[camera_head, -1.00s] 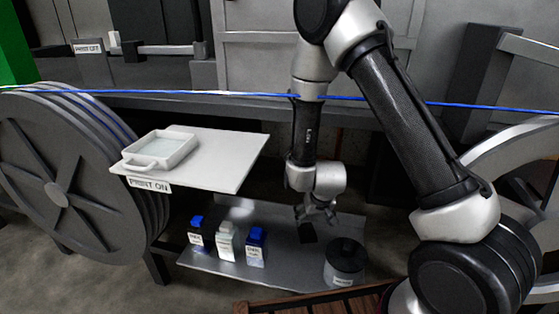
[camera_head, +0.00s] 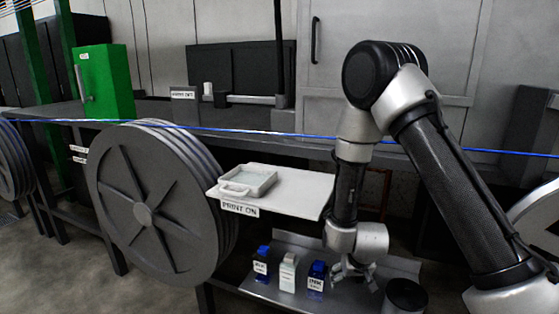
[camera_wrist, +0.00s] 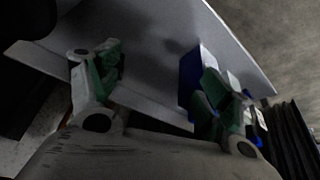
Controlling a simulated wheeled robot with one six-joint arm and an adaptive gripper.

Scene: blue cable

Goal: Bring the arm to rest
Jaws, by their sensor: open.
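My gripper (camera_head: 354,273) hangs at the end of my bent arm, over the grey metal lower shelf (camera_head: 265,292), right of the bottles. In the wrist view its two green-padded fingers (camera_wrist: 160,88) stand wide apart with nothing between them. A blue-topped bottle (camera_wrist: 191,75) shows behind the right finger there, partly hidden by it. The blue cable (camera_head: 270,133) runs across the scene behind my arm, above the white upper shelf.
A white tray (camera_head: 248,181) sits on the white upper shelf (camera_head: 300,188). Below stand a blue bottle (camera_head: 261,265), a white bottle (camera_head: 288,272), another blue bottle (camera_head: 316,280) and a dark round container (camera_head: 405,296). A large grey reel (camera_head: 150,205) and green box (camera_head: 104,82) stand left.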

